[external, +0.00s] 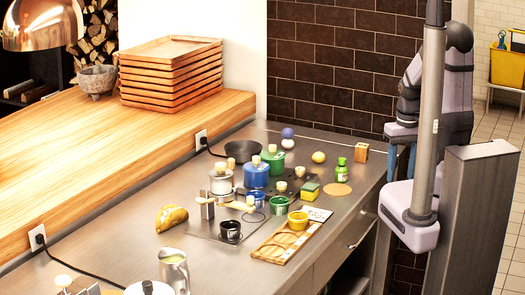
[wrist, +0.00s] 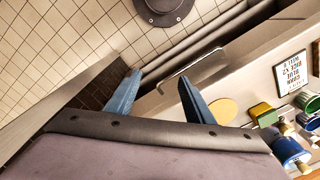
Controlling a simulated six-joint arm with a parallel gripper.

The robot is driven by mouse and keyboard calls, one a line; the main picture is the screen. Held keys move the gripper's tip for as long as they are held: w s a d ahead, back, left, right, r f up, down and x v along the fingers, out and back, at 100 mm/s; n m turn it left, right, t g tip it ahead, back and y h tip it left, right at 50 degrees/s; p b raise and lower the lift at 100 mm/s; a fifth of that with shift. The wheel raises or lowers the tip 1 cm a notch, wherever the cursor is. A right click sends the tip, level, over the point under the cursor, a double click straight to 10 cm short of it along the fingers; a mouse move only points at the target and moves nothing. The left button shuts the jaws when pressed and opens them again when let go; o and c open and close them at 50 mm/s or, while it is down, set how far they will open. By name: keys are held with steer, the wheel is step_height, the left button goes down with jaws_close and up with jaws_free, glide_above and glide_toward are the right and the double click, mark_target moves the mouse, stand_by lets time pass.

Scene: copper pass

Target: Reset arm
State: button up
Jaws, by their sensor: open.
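My gripper (wrist: 160,88) shows in the wrist view with its two blue fingers spread apart and nothing between them. Below the fingers is the counter's edge and the tiled floor. In the external view my arm is folded up at the right, beside the counter's right end and clear of the things on it.
The steel counter (external: 130,245) holds several pots, including a blue pot (external: 256,176), a green bottle (external: 341,170), a sponge (external: 308,191), a wooden tray (external: 268,250) with a yellow bowl (external: 298,220), and a taco (external: 171,218). Stacked trays (external: 172,75) stand at the back.

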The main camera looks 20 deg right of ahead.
steer(key=shift+s+d+f, duration=0.15)
steer(key=shift+s+d, duration=0.05)
steer(key=shift+s, duration=0.35)
steer(key=shift+s+d+f, duration=0.15)
steer(key=shift+s, duration=0.4)
